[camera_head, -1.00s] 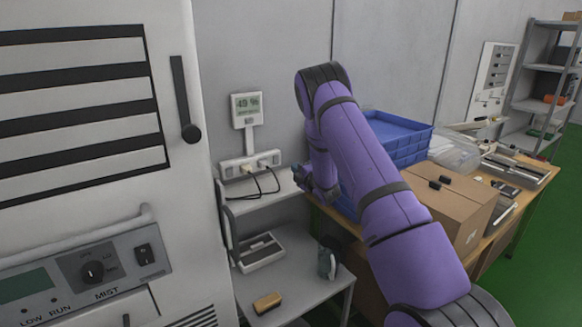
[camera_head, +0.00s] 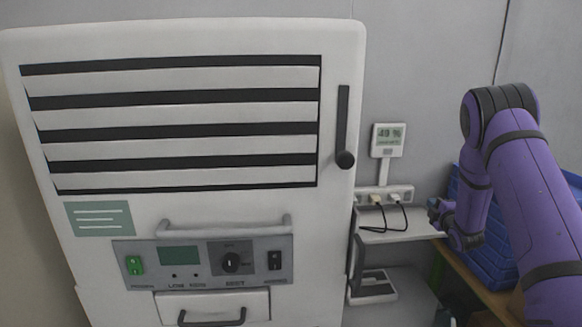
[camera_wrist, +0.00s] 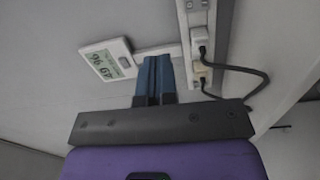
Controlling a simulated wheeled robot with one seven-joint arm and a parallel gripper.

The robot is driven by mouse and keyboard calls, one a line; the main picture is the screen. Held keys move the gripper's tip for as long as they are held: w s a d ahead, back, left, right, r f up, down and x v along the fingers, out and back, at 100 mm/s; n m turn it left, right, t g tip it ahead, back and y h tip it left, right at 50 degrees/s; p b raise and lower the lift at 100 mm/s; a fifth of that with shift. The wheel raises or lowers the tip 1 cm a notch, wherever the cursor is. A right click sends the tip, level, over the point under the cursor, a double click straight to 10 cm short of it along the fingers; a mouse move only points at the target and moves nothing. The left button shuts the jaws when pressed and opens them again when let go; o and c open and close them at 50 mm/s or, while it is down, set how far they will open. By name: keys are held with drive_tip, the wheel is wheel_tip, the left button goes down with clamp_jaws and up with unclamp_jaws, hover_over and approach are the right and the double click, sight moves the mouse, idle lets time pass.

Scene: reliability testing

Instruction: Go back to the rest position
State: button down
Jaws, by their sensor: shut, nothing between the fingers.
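My purple arm reaches in from the right in the head view, with my gripper (camera_head: 436,211) in front of the shelf beside the white cabinet. In the wrist view my gripper (camera_wrist: 154,80) shows its two blue fingers closed together, with nothing between them. The fingers point toward the wall, near a humidity display (camera_wrist: 108,60) and a power strip (camera_wrist: 199,50). I cannot tell whether the fingertips touch the strip's mount.
A large white cabinet (camera_head: 190,208) with a control panel (camera_head: 205,262) and a black door handle (camera_head: 343,125) fills the left. The display (camera_head: 387,140) and power strip (camera_head: 384,195) with plugged cables are on the wall. Blue crates (camera_head: 505,245) stand behind my arm.

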drive_tip(key=s+a+r+m+g+h, duration=0.1)
drive_tip(key=a+r+m, duration=0.15)
drive_tip(key=r, duration=0.35)
drive_tip(key=s+a+r+m+g+h, duration=0.1)
drive_tip(key=s+r+m+g, duration=0.15)
drive_tip(key=r, duration=0.45)
drive_tip(key=s+a+r+m+g, duration=0.2)
drive_tip(key=s+a+r+m, duration=0.35)
drive_tip(key=s+r, duration=0.45)
drive_tip(key=s+a+r+m+g, duration=0.1)
drive_tip(key=s+a, duration=0.3)
drive_tip(key=s, duration=0.8)
drive_tip(key=s+a+r+m+g+y, duration=0.1)
drive_tip(key=s+a+m+g, duration=0.2)
drive_tip(key=s, duration=0.9)
drive_tip(key=s+a+r+m+g+y, duration=0.1)
drive_tip(key=s+a, duration=0.5)
drive_tip(key=s, duration=0.6)
drive_tip(key=m+g, duration=0.1)
drive_tip(key=g, duration=0.1)
drive_tip(key=shift+s+a+m+g, duration=0.25)
drive_tip(key=shift+s+m+g, duration=0.05)
drive_tip(key=shift+m+g, duration=0.05)
